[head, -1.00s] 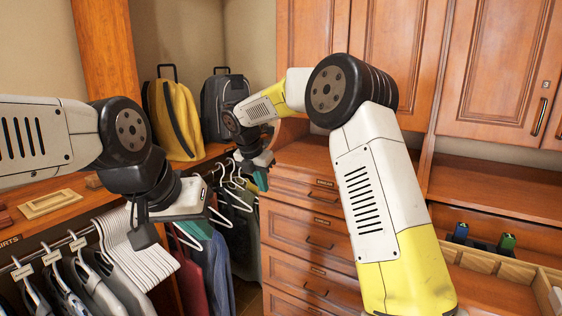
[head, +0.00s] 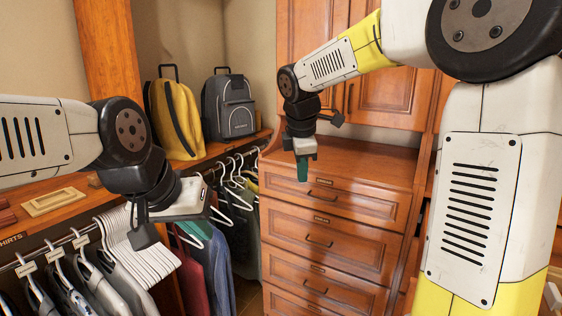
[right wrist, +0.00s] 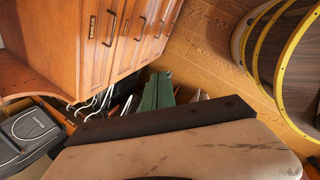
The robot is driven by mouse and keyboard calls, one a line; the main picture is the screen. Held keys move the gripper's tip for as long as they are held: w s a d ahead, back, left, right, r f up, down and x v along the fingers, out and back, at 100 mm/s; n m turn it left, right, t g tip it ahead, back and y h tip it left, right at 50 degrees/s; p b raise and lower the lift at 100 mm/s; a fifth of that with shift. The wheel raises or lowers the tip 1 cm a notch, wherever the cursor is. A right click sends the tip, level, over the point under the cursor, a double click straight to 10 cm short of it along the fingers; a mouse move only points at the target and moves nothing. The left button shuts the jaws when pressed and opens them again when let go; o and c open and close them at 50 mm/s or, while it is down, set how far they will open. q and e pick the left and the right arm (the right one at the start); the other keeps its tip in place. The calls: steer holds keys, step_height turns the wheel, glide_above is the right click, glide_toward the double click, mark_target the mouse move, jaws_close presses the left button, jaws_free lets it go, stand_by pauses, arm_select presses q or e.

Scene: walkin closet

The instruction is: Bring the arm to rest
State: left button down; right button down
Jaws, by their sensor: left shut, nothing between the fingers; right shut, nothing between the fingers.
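My left gripper (head: 196,228) is at the left of the head view, in front of the hanging clothes, with its fingers together and nothing held. My right gripper (head: 302,170) is near the middle of the head view, pointing down in front of the wooden drawer unit. Its green fingers are together and empty. In the right wrist view its green fingers (right wrist: 158,92) point away from the camera, with the floor and drawer fronts beyond. My right arm (head: 470,205) fills much of the right side of the head view.
A drawer unit (head: 318,240) with a bare top stands in the middle. White hangers (head: 140,250) with clothes hang on a rail at left. A yellow backpack (head: 175,118) and a grey backpack (head: 229,106) stand on the shelf. Round yellow-edged shapes (right wrist: 283,70) show over the floor.

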steer(key=s+d+m+y, duration=0.1)
steer(key=s+d+m, duration=0.2)
steer(key=s+m, duration=0.3)
steer(key=s+d+f+m+t+y, duration=0.1)
steer(key=s+d+m, duration=0.2)
steer(key=s+m, duration=0.3)
steer(key=s+d+m+t, duration=0.1)
steer(key=s+d+m, duration=0.1)
steer(key=s+m, duration=0.4)
steer(key=s, duration=0.5)
steer(key=shift+d+f+m+y, duration=0.15)
steer(key=shift+d+m+y, duration=0.25)
